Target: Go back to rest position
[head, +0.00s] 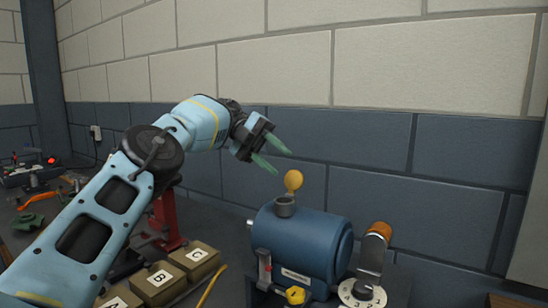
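My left arm reaches in from the lower left, and my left gripper (272,157) hangs in the air in front of the dark blue wall. Its two green fingers are spread apart with nothing visible between them. Below and to the right of it stands a blue cylindrical casing (305,238) with a grey collar on top and an orange round-headed piece (293,182) above the collar. The gripper is apart from the casing. My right gripper is not in view.
Boxes marked A, B (160,280) and C (195,258) stand left of the casing. A dial (362,294) and an orange-topped lever (376,245) are at its right. A red stand (167,219) is partly behind my arm. Tools clutter the far left.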

